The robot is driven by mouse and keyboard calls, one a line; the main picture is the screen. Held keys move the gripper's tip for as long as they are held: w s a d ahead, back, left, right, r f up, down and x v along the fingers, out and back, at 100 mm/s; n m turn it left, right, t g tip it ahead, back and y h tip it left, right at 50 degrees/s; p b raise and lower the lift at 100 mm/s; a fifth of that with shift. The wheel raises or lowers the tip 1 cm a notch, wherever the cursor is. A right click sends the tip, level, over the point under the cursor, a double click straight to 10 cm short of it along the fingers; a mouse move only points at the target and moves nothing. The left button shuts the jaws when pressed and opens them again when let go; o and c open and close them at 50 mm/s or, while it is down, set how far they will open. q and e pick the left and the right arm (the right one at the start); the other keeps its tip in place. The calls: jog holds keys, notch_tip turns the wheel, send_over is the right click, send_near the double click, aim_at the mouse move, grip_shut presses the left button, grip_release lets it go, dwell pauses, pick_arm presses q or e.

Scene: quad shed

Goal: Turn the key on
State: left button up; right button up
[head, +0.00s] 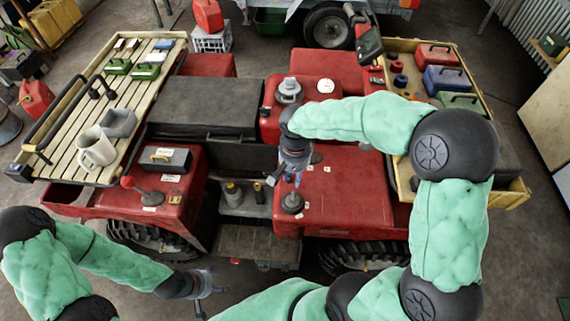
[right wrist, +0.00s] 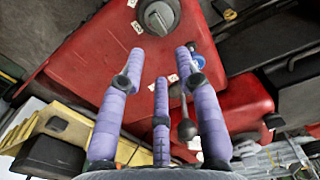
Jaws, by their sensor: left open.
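A round dark switch (head: 292,202) sits on the red body of the quad, below my right gripper. In the right wrist view, a round switch with a raised grey grip (right wrist: 159,17) stands on a red panel with small white labels; I cannot tell for sure that it is the key. My right gripper (head: 292,179) hangs over the red body; its purple fingers (right wrist: 160,92) are spread with nothing held. A black-knobbed lever (right wrist: 187,129) shows between two fingers. My left gripper (head: 203,290) is open and empty, low and in front of the quad.
A slatted wooden rack (head: 75,140) with a mug (head: 94,147) and small boxes is at left. A wooden tray (head: 515,190) with toolboxes is at right. A black seat (head: 205,103) lies behind.

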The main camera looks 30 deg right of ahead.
aim_at(293, 194)
notch_tip(293, 194, down, 11)
jog(key=b, duration=0.8)
jog(key=shift+s, duration=0.1)
jog(key=c, duration=0.7)
